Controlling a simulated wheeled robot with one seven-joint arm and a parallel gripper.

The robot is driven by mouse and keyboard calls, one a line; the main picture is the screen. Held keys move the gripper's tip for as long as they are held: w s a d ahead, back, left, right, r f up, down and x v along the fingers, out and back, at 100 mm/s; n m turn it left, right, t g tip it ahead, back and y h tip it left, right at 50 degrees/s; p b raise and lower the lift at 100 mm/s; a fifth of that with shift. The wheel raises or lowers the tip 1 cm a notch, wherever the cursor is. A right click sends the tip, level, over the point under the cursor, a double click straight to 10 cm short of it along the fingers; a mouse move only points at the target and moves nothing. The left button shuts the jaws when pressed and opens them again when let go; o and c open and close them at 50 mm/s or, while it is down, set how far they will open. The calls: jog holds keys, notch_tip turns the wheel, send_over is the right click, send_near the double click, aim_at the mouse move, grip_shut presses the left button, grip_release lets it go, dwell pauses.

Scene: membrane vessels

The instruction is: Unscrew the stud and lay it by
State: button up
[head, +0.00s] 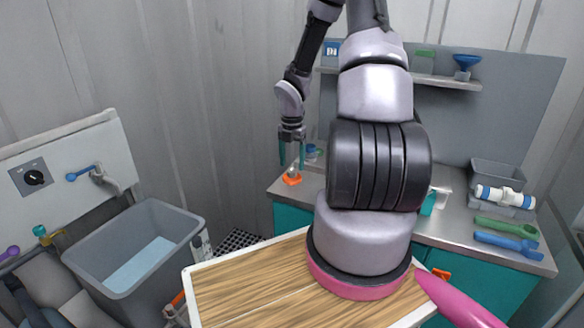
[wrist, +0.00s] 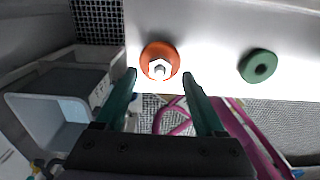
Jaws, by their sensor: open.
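The stud (wrist: 160,69) shows in the wrist view as a pale hexagonal head with a grey round end. It sits in the middle of a round orange base (wrist: 147,54) on the steel counter. The orange base also shows in the head view (head: 292,180), near the counter's left end. My gripper (head: 292,163) is above it, pointing down. In the wrist view my gripper (wrist: 159,75) is open, its teal fingertips on either side of the stud with clear gaps. Whether the fingertips reach the stud's height I cannot tell.
A green disc (wrist: 244,70) with a dark centre lies right of the base on the counter (wrist: 210,45). A grey bin (head: 190,225) stands left of the counter. Green (head: 507,227) and blue (head: 508,242) tools and a grey tray (head: 497,172) are at the right.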

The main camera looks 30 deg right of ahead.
aim_at(292, 173)
jog(key=shift+r, duration=0.85)
jog(key=o, duration=0.5)
jog(key=shift+c, duration=0.2)
jog(key=m, duration=0.4)
jog(key=shift+m, duration=0.4)
jog(key=m, duration=1.3)
jog(key=shift+m, duration=0.3)
jog(key=m, duration=0.7)
jog(key=shift+f, duration=0.1)
jog(key=m, duration=2.2)
jog(key=shift+f+m, duration=0.3)
jog(key=shift+f, duration=1.85)
